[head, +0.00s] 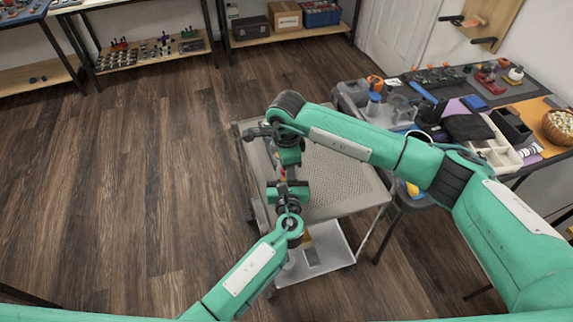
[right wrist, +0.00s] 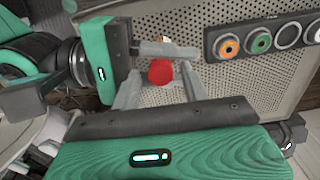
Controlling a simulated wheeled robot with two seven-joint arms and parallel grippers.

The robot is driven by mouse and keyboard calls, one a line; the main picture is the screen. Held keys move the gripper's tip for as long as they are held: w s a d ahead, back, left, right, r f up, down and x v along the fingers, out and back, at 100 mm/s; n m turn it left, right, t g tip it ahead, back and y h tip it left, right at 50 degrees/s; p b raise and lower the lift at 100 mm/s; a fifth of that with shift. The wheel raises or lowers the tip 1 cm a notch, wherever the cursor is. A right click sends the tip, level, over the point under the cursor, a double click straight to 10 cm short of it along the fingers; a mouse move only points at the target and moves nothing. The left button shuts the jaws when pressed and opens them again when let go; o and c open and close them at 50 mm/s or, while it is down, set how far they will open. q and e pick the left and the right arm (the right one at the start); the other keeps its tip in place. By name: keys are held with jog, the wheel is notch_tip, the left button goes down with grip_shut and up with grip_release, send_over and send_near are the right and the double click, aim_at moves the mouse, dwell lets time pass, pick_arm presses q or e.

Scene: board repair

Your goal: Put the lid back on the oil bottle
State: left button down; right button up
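A small red round piece (right wrist: 161,72), which looks like the lid, shows in the right wrist view. It lies between the two fingers of my right gripper (right wrist: 161,90), with a gap on each side. My left gripper (right wrist: 168,50) comes in from the left there, its fingers just beyond the red piece; whether they hold anything is hidden. In the head view both grippers meet above the cart, with a small red spot (head: 284,173) between them. The bottle's body cannot be made out in either view.
The metal cart (head: 335,185) has a perforated top that is mostly clear on the right. A dark strip with coloured rings (right wrist: 262,39) shows beyond my right gripper. A crowded workbench (head: 528,85) stands at the right. The wooden floor at left is free.

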pick_arm(q)
jog(key=shift+a+f, duration=0.15)
jog(key=shift+f, duration=0.25)
pick_arm(e)
notch_tip(320, 180, up, 12)
jog(key=shift+s, duration=0.15)
pick_arm(q)
jog(key=c, duration=1.1)
grip_release()
jog(key=shift+w+r, duration=0.1)
jog(key=shift+r, duration=0.05)
pick_arm(e)
jog(key=shift+f, duration=0.1)
pick_arm(q)
jog(key=s, duration=0.4)
jog(key=s+b, duration=0.1)
jog(key=s, duration=0.7)
jog(key=shift+s+d, duration=0.15)
jog(key=shift+d, duration=0.25)
jog(key=shift+s, duration=0.8)
pick_arm(e)
jog(key=shift+f, duration=0.7)
